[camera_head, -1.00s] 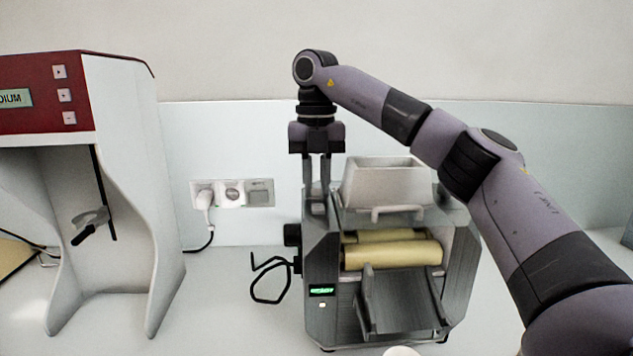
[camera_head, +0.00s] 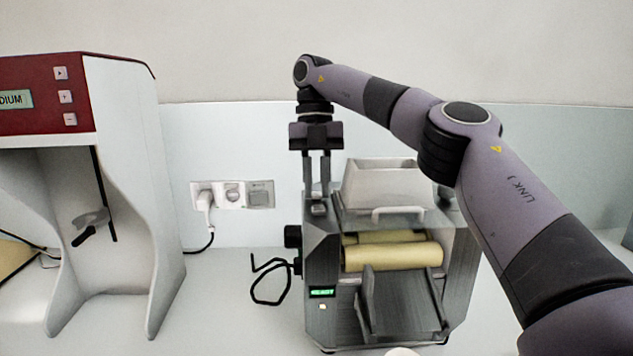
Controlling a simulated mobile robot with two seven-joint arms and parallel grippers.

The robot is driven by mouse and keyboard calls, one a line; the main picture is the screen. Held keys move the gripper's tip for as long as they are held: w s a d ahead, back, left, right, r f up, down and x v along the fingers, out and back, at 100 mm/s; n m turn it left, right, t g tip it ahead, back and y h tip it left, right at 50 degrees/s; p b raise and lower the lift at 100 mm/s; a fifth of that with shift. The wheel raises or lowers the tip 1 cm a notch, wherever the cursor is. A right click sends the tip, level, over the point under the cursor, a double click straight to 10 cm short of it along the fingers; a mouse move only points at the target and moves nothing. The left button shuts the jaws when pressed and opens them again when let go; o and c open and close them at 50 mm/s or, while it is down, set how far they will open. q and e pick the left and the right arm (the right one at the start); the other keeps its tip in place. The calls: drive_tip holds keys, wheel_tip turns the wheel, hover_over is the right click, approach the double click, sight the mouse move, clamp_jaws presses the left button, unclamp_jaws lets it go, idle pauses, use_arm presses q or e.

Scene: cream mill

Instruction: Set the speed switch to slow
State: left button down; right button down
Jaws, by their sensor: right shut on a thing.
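The grey mill (camera_head: 322,265) stands on the bench right of centre, with yellowish rollers (camera_head: 392,256), a white hopper (camera_head: 384,184) and a small lit green display (camera_head: 322,293) that seems to read READY. My right gripper (camera_head: 317,198) points straight down at the top of the mill's left housing. Its two fingers are shut on a small part there, apparently the speed switch (camera_head: 318,209). The fingers hide most of it, and I cannot read its setting. My left gripper is not in view.
A red and white machine (camera_head: 120,180) stands at the left. A wall socket (camera_head: 232,194) with a white plug is behind. The bench between the two machines is otherwise clear.

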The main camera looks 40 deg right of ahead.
drive_tip(key=shift+r, duration=0.1)
drive_tip(key=c, duration=1.3)
unclamp_jaws()
drive_tip(key=shift+a+f, duration=0.1)
drive_tip(key=shift+f, duration=0.15)
drive_tip(key=shift+s+t+h, duration=0.2)
drive_tip(key=shift+t+h, duration=0.4)
drive_tip(key=shift+t, duration=0.2)
